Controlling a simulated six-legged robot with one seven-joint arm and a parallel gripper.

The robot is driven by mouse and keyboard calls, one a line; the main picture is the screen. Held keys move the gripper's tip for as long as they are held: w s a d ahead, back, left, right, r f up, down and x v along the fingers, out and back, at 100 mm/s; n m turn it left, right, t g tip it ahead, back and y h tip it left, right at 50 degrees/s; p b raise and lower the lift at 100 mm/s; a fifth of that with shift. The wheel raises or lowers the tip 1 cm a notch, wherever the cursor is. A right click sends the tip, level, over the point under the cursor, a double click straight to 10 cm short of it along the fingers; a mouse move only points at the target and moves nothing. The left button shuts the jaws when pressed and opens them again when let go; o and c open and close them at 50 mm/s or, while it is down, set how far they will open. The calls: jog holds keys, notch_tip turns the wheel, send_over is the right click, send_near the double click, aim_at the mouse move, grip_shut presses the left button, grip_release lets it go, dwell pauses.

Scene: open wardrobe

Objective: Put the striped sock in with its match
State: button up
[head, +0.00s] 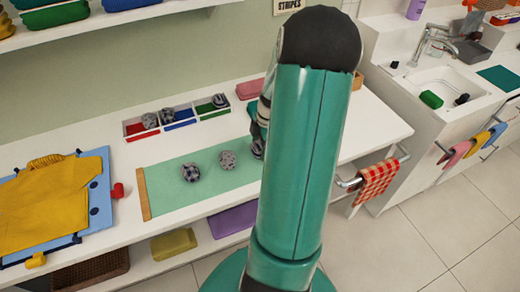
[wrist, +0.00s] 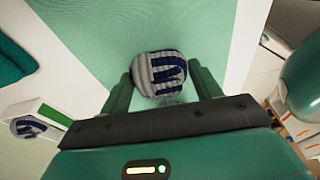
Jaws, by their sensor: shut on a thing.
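My gripper (wrist: 160,80) is shut on a grey sock ball with navy stripes (wrist: 160,74), over the green mat (wrist: 110,30); I cannot tell if it is lifted. In the head view my arm hides most of the gripper and the held sock. A three-part tray (head: 178,131) behind the mat has red, blue and green compartments, each with a rolled sock: in red (head: 150,120), in blue (head: 167,115), in green (head: 219,101). In the wrist view, a striped sock (wrist: 27,127) with similar navy bands lies in a compartment at the lower left, beside a green-topped wall.
A checked sock ball (head: 190,173) and a speckled one (head: 227,160) lie on the mat. Folded yellow clothing (head: 50,205) on a blue board fills the left. A pink box (head: 249,89) stands right of the tray. A checked towel (head: 376,181) hangs at the right end.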

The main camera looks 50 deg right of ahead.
aim_at(260, 144)
jog(key=shift+r, duration=0.1)
jog(key=shift+r, duration=3.45)
